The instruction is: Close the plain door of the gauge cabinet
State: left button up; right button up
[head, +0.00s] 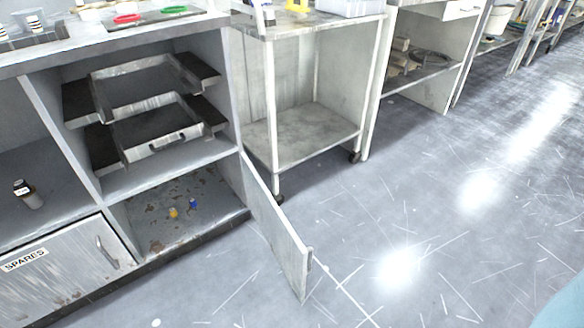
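The gauge cabinet (226,95) stands at the left, a grey unit with open bays. Its plain door (274,228) is hinged at the right side of the lower bay and stands wide open, jutting out over the floor. The door's inner face is mostly turned away, so I see it at a narrow angle. Inside the open lower bay (165,238) are a small yellow item (173,213) and a small blue item (193,204). Neither of my grippers shows in the head view.
A door labelled SPARES (65,275) is shut at the lower left. Metal trays (150,100) sit in the upper bay. A wheeled cart (300,135) stands right of the cabinet. The floor (420,220) at the right is clear.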

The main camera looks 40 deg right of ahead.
aim_at(291, 256)
jog(key=k+l, duration=0.1)
jog(key=l, duration=0.35)
jog(key=k+l+u, duration=0.1)
jog(key=l, duration=0.35)
jog(key=k+l+u, duration=0.1)
jog(key=l, duration=0.35)
jog(key=i+l, duration=0.2)
jog(key=l, duration=0.2)
jog(key=i+l+u, duration=0.1)
jog(key=l, duration=0.25)
jog(key=i+l, duration=0.25)
jog(key=l, duration=0.15)
jog(key=k+l+u, duration=0.25)
jog(key=l, duration=0.35)
jog(key=k+l+u, duration=0.25)
jog(key=k+l, duration=0.15)
jog(key=l, duration=0.15)
jog(key=k+l+u, duration=0.3)
jog(key=k+l, duration=0.1)
jog(key=l, duration=0.05)
